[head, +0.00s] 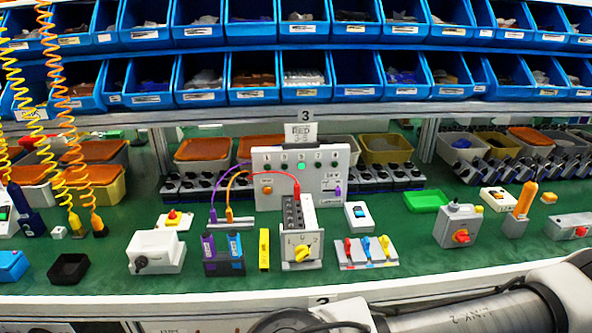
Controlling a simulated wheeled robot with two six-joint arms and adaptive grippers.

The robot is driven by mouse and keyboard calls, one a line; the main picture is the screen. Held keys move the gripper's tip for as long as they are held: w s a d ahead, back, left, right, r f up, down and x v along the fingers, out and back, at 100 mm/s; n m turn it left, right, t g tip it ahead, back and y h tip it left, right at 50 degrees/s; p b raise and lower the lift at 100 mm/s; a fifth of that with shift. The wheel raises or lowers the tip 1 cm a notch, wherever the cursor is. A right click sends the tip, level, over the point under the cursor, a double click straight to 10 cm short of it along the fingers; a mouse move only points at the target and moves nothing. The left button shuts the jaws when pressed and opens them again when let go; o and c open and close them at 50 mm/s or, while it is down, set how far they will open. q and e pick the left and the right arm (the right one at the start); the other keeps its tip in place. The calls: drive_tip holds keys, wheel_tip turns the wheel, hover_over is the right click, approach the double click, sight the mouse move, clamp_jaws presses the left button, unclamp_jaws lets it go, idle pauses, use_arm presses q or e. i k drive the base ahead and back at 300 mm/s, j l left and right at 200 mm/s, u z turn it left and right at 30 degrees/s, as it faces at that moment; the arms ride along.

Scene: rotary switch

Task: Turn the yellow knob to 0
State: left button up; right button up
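The yellow knob (302,253) sits on the front face of a grey and white switch box (290,240) near the front middle of the green bench. The knob looks tilted off upright, but its exact pointing is too small to tell. Small dark marks show on the face above it, not clearly legible. A black terminal block with a red wire stands on top of the box. Nothing touches the knob. Neither of my grippers is in view; only parts of my arm show along the bottom right edge.
A yellow block (264,249) and a dark holder with purple and blue items (223,254) stand left of the switch box. A panel of red, blue and yellow switches (367,252) is to its right. A grey box with a red knob (460,226) stands farther right.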

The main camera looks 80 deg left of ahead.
sight(302, 252)
drive_tip(key=k+j+u, duration=0.1)
drive_tip(key=u, duration=0.3)
drive_tip(key=k+j+u, duration=0.15)
drive_tip(key=u, duration=0.25)
drive_tip(key=j+u, duration=0.15)
drive_tip(key=u, duration=0.3)
drive_tip(key=k+j+u, duration=0.1)
drive_tip(key=u, duration=0.3)
drive_tip(key=j+u, duration=0.4)
drive_tip(key=l+u, duration=0.1)
drive_tip(key=u, duration=0.35)
